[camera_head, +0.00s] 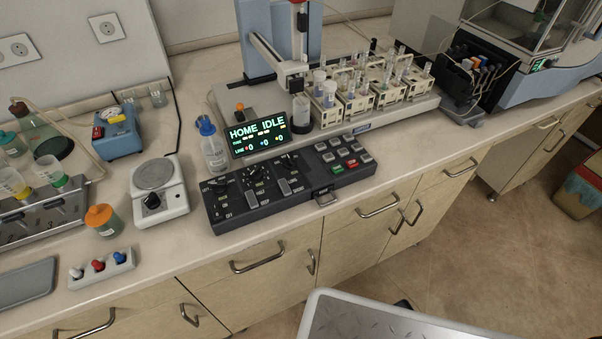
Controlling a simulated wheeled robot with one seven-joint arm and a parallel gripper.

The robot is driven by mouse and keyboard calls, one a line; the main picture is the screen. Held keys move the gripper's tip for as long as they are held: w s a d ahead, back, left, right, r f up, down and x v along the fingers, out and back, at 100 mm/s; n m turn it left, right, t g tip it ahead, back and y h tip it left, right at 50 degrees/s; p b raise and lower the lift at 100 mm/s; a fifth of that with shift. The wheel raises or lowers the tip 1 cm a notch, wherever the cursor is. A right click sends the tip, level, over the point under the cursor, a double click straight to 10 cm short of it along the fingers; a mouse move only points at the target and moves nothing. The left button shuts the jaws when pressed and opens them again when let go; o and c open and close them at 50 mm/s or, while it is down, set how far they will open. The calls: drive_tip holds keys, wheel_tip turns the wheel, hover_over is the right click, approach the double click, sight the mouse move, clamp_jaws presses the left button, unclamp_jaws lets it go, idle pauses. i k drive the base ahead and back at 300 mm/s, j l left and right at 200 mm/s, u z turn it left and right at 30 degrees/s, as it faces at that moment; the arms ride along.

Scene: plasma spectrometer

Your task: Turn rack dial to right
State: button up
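A black control panel (292,187) lies at the counter's front edge, below the autosampler. On its left half are several dark controls with small white labels. A dark round knob (218,184) is at the left, another knob (252,174) in the middle, and a third knob (288,161) further right. Lever-like switches sit below them. The labels are too small to tell surely which knob is the rack dial, and the pointer positions are unclear. The display (258,135) behind the panel reads "HOME IDLE" with zeros below. My gripper is not in view.
A wash bottle (212,148) stands just behind the panel's left end. A hotplate-like device (158,190) is to its left. Sample racks (357,100) with vials stand behind the panel. Red, green and grey buttons (345,160) fill its right half. The floor in front (440,250) is partly clear.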

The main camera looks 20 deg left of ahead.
sight(218, 187)
drive_tip(key=k+j+u, duration=0.75)
drive_tip(key=i+j+u, duration=0.1)
drive_tip(key=u, duration=0.2)
drive_tip(key=i+l, duration=0.05)
drive_tip(key=i, duration=0.05)
